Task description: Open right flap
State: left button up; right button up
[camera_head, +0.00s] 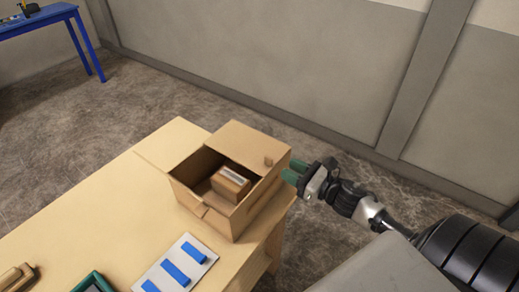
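An open cardboard box (245,212) stands at the far right end of the wooden table. Its right flap (246,146) looks like the panel across the far right part of the top, with a small tab near its right corner. Another flap (160,145) is folded outward at the left. A smaller brown box (231,184) with a pale top lies inside. My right gripper (289,171) is just right of the box, near its right edge; its green fingers are apart with nothing between them. I cannot tell whether they touch the box. My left gripper is out of view.
On the wooden table (120,215), a white panel with blue bars (178,264), a green-framed item (92,283) and a tan object (17,278) lie near the front. A blue table (38,22) stands far left. A grey wall runs behind.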

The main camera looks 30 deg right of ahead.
aim_at(267, 157)
jog(key=p+x, duration=0.2)
jog(key=x, duration=0.6)
jog(key=shift+w, duration=0.3)
jog(key=shift+w+a+p, duration=0.25)
jog(key=shift+w+p, duration=0.05)
jog(key=shift+w, duration=0.2)
grip_shut()
